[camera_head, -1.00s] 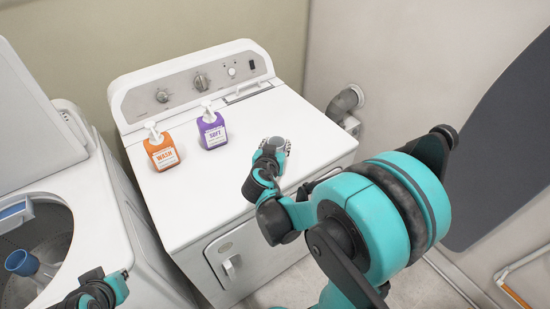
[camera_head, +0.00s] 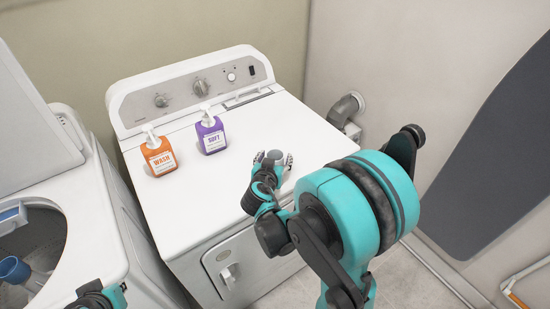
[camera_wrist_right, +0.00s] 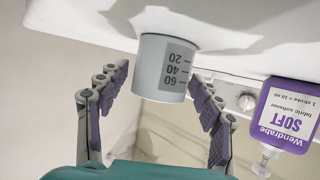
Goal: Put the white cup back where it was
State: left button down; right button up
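The white cup (camera_wrist_right: 165,60), with a grey measuring scale marked 20, 40 and 60, stands on the dryer top. The right wrist view shows it upside down. Its round top (camera_head: 275,155) shows small in the head view, near the dryer's right front. My right gripper (camera_head: 273,158) is around the cup. In the right wrist view its fingers (camera_wrist_right: 160,82) are spread on both sides of the cup, with a visible gap on the left; the right fingertip lies very close to the cup. My left gripper (camera_head: 100,297) is partly cut off at the bottom left, its fingers unclear.
An orange WASH bottle (camera_head: 160,157) and a purple SOFT bottle (camera_head: 211,134) stand on the dryer (camera_head: 205,195) behind and left of the cup. An open washer (camera_head: 95,240) with a blue-topped agitator is at left. The dryer's front middle is clear.

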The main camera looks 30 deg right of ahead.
jog(key=shift+r, duration=0.15)
jog(key=shift+s+a+r+p, duration=0.15)
jog(key=shift+s+a+p, duration=0.05)
jog(key=shift+a+p, duration=0.1)
jog(key=p+v, duration=0.3)
jog(key=v, duration=0.7)
jog(key=shift+d, duration=0.1)
jog(key=shift+s+a+r, duration=0.2)
jog(key=shift+s+a, duration=0.1)
jog(key=shift+s, duration=0.25)
jog(key=shift+s+f+n+y, duration=0.15)
jog(key=shift+s+n+y, duration=0.1)
jog(key=shift+n+y, duration=0.05)
jog(key=s+a+r+n+g+y, duration=0.1)
jog(key=s+a+n+g+y, duration=0.2)
jog(key=s+a+n+y, duration=0.4)
jog(key=s+a+y, duration=0.1)
jog(key=s, duration=0.2)
jog(key=shift+r+n, duration=0.25)
jog(key=shift+n, duration=0.05)
